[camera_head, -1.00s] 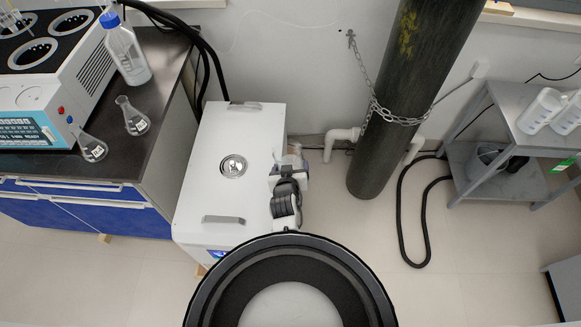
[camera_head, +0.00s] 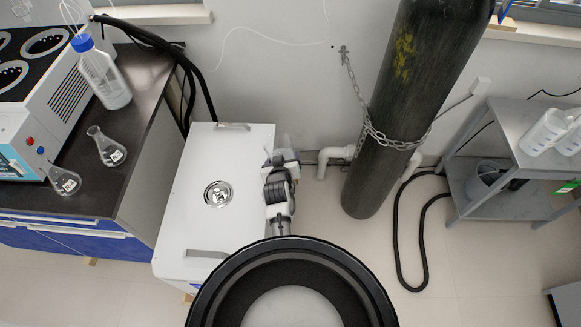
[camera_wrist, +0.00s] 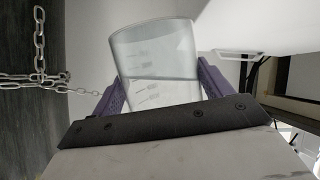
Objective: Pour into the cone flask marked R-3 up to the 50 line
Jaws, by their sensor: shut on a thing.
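Two clear cone flasks stand upright on the dark bench top, the rear flask (camera_head: 108,147) and the front flask (camera_head: 64,181). Each bears a small white label that I cannot read surely, so I cannot tell which is R-3. My gripper (camera_wrist: 157,88) has purple fingers shut on the sides of a clear graduated beaker (camera_wrist: 152,48). A level line crosses the beaker, apparently clear liquid. In the head view my gripper (camera_head: 283,156) is beside the white cabinet's right edge, well right of the flasks. The beaker is hard to make out there.
The white cabinet (camera_head: 200,165) lies between bench and arm. A chained dark gas cylinder (camera_head: 385,130) stands right of my gripper. A grey shelf cart (camera_head: 470,155) is farther right.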

